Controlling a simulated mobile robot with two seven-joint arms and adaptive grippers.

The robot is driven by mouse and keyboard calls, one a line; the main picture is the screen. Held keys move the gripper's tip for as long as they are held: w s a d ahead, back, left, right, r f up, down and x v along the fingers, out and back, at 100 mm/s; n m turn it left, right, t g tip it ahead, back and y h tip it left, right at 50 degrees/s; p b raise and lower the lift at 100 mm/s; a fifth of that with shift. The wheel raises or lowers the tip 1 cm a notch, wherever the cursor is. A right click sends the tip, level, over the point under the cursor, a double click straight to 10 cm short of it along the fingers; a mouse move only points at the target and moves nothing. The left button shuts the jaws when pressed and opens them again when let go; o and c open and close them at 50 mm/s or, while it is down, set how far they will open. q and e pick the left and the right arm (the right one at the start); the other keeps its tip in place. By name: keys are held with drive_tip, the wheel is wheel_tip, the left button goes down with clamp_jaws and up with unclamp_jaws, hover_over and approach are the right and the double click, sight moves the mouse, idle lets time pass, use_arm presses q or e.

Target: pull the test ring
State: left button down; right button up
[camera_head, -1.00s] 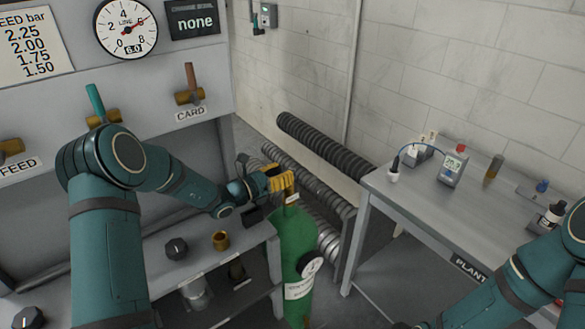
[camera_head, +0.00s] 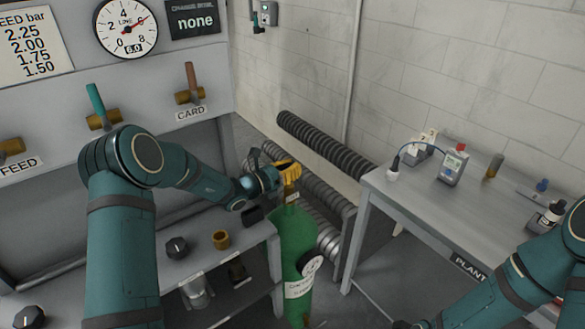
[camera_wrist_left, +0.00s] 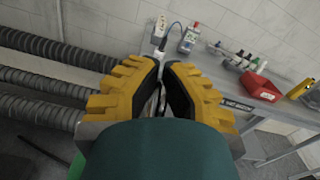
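My left gripper (camera_head: 286,169) is just above the brass fitting (camera_head: 291,193) on top of the green cylinder (camera_head: 298,235). In the left wrist view its yellow fingers (camera_wrist_left: 163,78) are close together with a narrow dark gap between the tips. I cannot tell whether anything thin is between them. I cannot make out the test ring; it may be hidden by the fingers or too small to see. A round gauge (camera_head: 312,267) and a white label are on the cylinder's front. My right arm comes in at the lower right, with its gripper out of view.
A grey bench (camera_head: 385,204) stands right of the cylinder, holding a meter (camera_head: 453,165), bottles and a red tray (camera_wrist_left: 262,87). Ribbed hoses (camera_head: 325,145) run behind the cylinder. A shelf with a dark knob (camera_head: 177,247) and a brass cup (camera_head: 221,239) lies to its left.

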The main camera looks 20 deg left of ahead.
use_arm(q)
drive_tip(key=shift+d, duration=0.1)
drive_tip(key=shift+r, duration=0.9)
drive_tip(key=c, duration=1.1)
unclamp_jaws()
drive_tip(key=shift+s+d+r, duration=0.1)
drive_tip(key=shift+s+a, duration=0.15)
drive_tip(key=shift+a, duration=0.2)
drive_tip(key=v, duration=1.1)
drive_tip(key=shift+s, duration=0.2)
